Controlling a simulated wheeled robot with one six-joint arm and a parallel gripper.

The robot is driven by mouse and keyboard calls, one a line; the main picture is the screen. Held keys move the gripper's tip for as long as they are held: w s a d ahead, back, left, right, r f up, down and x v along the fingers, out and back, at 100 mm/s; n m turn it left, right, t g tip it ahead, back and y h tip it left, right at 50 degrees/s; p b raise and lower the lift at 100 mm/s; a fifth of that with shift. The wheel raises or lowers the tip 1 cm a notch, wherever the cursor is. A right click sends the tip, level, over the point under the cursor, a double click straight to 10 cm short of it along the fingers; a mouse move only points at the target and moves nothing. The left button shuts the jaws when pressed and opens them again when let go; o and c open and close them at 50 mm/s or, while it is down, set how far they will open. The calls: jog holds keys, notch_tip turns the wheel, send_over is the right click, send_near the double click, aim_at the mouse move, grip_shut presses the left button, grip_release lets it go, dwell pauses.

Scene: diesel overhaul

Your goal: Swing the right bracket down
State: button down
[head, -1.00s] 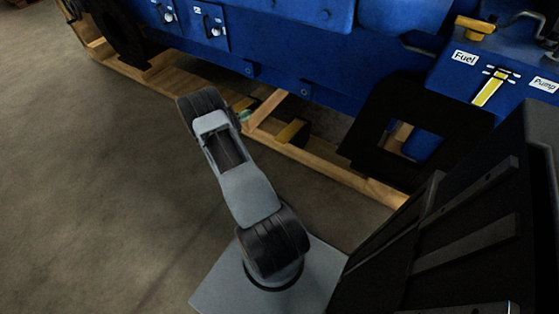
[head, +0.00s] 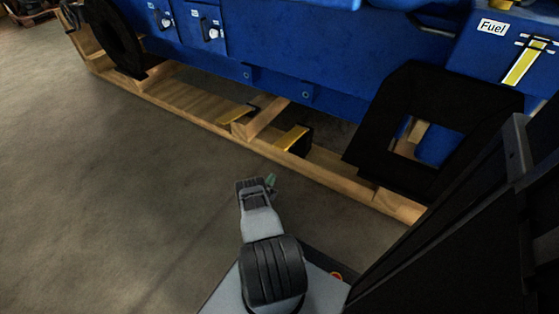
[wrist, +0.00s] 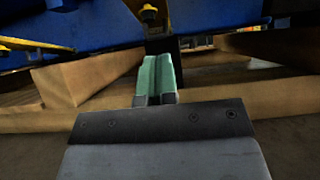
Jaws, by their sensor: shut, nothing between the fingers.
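Two yellow bracket pieces show under the blue engine in the head view. In the wrist view a yellow piece with a bolt (wrist: 150,14) hangs at top centre above a dark upright, and another yellow strip (wrist: 35,44) is at the left. My gripper (wrist: 157,98) is shut and empty, its green fingers together, below the bolted piece and apparently apart from it. It also shows in the head view (head: 271,181), in front of the timber.
A wooden skid (head: 215,127) runs along the engine's base, with its front timber close ahead of my gripper. The concrete floor (head: 100,190) at left is clear.

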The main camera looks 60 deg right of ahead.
jog(key=d+r+b, duration=0.5)
jog(key=d+r, duration=0.2)
jog(key=r, duration=0.1)
dwell(0.5)
